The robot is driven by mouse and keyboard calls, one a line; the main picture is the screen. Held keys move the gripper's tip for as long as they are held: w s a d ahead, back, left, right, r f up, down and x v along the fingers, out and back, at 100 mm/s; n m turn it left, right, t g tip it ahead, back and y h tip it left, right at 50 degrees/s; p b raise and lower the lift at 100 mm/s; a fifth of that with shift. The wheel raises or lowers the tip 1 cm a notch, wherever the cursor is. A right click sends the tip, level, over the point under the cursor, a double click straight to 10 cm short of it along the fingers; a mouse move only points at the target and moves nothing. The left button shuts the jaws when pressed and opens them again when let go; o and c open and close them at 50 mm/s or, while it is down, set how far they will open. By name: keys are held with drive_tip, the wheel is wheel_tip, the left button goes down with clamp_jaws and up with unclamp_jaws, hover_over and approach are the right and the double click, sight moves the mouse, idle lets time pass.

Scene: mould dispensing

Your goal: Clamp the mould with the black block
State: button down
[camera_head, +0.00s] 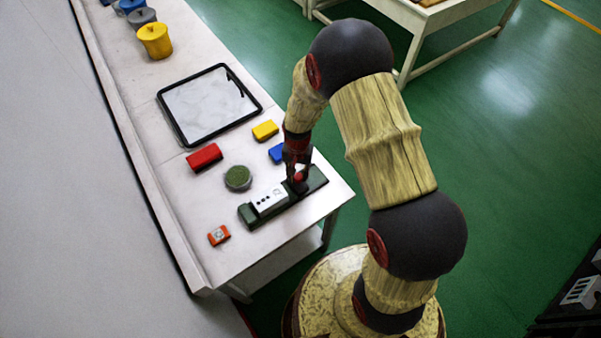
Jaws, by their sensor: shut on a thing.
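The mould (267,202), a small white block with dark holes on its side, sits on a dark green fixture (247,218) near the table's front right edge. My gripper (297,178) reaches down over the right part of the fixture. It is shut on a dark piece, apparently the black block (297,187), just right of the mould. A small red part shows at the fingers. The fingers and arm hide much of the block, so I cannot tell whether it touches the mould.
A green round dish (238,177), red block (204,157), yellow block (265,130), blue block (277,153) and orange device (219,235) lie around. A black-rimmed tray (166,112) and yellow pot (155,41) are farther back. Bare table (185,200) lies left of the dish.

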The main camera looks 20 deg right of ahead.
sight(293, 184)
drive_tip(key=shift+s+a, duration=0.2)
drive_tip(key=shift+a, duration=0.85)
drive_tip(key=c, duration=1.6)
unclamp_jaws()
drive_tip(key=shift+o, duration=0.7)
wheel_tip(293, 184, up, 12)
